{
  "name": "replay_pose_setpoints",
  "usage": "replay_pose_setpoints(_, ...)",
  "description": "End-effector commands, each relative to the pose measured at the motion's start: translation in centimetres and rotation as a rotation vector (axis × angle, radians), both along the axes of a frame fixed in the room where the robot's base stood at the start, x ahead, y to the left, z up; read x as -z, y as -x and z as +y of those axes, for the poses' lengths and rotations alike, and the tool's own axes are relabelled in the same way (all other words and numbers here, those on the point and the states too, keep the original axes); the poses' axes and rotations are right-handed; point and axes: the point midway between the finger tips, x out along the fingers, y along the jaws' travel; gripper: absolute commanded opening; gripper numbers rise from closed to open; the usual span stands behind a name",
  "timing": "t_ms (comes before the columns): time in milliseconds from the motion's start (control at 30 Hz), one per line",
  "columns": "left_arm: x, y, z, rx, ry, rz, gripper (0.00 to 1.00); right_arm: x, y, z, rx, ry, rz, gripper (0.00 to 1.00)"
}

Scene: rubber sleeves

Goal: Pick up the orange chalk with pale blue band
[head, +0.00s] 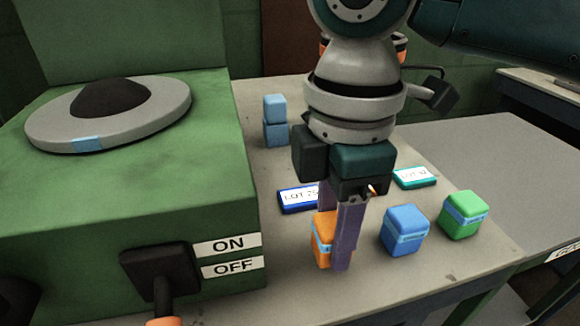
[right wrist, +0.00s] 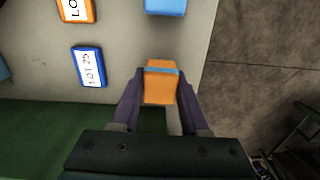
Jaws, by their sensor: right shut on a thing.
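The orange chalk with pale blue band (head: 322,245) is a block at the front of the grey table, partly hidden behind a finger in the head view. My right gripper (head: 338,255) comes down from above with its purple fingers on either side of it. In the right wrist view the orange chalk (right wrist: 160,88) sits between both fingertips of my right gripper (right wrist: 160,95), which is shut on it. I cannot tell whether the chalk still touches the table. My left gripper is not in view.
A blue block (head: 403,232) and a green block (head: 463,214) stand right of the gripper. Stacked blue blocks (head: 275,120) stand behind. A blue label plate (head: 297,199) and teal plate (head: 415,178) lie nearby. A green machine (head: 130,215) with ON/OFF switch (head: 160,274) borders the left.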

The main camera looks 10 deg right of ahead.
Motion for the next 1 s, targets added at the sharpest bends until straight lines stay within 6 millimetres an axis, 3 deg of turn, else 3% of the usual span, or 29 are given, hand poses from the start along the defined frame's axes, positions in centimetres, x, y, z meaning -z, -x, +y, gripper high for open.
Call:
replay_pose_setpoints(167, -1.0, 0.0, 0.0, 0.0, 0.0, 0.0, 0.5, -4.0, -0.1, 0.1, -0.002, -0.003, -0.006, 0.0)
replay_pose_setpoints(400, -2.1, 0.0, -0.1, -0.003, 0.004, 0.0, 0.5, -11.4, -0.1, 0.0, -0.003, -0.002, -0.007, 0.0)
replay_pose_setpoints(600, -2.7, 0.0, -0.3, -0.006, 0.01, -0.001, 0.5, -16.1, -0.1, 0.1, -0.003, -0.002, -0.003, 0.0)
replay_pose_setpoints(800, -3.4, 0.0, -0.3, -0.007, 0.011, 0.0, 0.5, -18.4, 0.0, 0.0, -0.001, 0.0, 0.0, 0.0)
replay_pose_setpoints(1000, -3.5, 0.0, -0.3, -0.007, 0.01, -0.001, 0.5, -18.7, 0.0, 0.0, -0.001, 0.0, 0.001, 0.0)
